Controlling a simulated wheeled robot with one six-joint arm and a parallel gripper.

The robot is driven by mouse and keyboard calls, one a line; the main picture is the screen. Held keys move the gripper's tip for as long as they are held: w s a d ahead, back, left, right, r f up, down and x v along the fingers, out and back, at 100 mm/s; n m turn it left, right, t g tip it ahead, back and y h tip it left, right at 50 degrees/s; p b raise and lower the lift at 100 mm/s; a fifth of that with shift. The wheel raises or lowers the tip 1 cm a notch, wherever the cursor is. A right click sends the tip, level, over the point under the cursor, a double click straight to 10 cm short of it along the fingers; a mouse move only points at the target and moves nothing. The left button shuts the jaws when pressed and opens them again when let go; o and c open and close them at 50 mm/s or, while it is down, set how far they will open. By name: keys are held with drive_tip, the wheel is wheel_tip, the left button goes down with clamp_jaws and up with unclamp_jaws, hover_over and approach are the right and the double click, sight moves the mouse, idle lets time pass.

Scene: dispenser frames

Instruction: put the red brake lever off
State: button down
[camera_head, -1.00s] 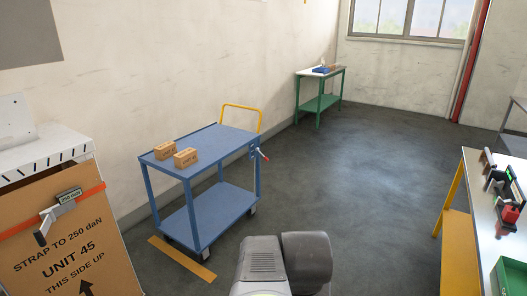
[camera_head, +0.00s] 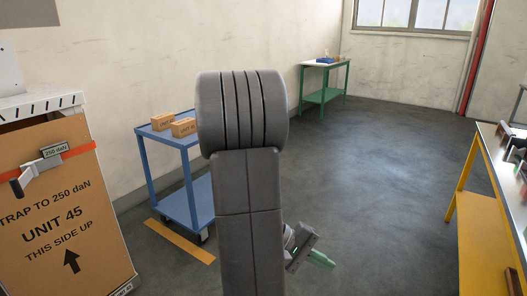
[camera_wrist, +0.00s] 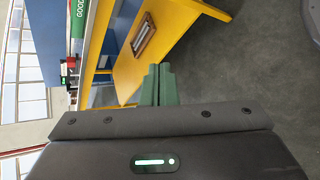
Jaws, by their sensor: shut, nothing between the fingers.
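The blue cart (camera_head: 150,136) stands by the left wall, with only its left part showing in the head view. The red brake lever and the cart's yellow handle are hidden behind my raised arm. My gripper (camera_head: 322,261) shows low in the head view, right of my arm, over the grey floor and apart from the cart. Its green fingers (camera_wrist: 158,84) are together and empty in the wrist view. The wrist view faces the yellow bench (camera_wrist: 180,52) and does not show the lever.
Small boxes (camera_head: 182,128) sit on the cart's top. A large carton (camera_head: 75,215) with an orange strap stands at the left. A green table (camera_head: 325,97) is at the back. The yellow-legged bench also shows at right (camera_head: 463,185). The middle floor is clear.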

drive_tip(key=w+a+f+n+t+h+b, duration=0.1)
drive_tip(key=w+a+f+n+t+b, duration=0.2)
drive_tip(key=f, duration=0.5)
drive_tip(key=w+a+f+n+t+h+b, duration=0.1)
drive_tip(key=w+a+f+n+t+b, duration=0.2)
drive_tip(key=w+a+f+t+b, duration=0.2)
drive_tip(key=w+a+f+n+t+h+b, duration=0.2)
drive_tip(key=w+a+f+t+b, duration=0.2)
drive_tip(key=w+f+b, duration=0.4)
wheel_tip(320, 180, down, 5)
drive_tip(key=shift+w+r+n, duration=0.1)
drive_tip(key=shift+w+n, duration=0.2)
drive_tip(key=shift+n, duration=0.1)
drive_tip(key=shift+w, duration=0.1)
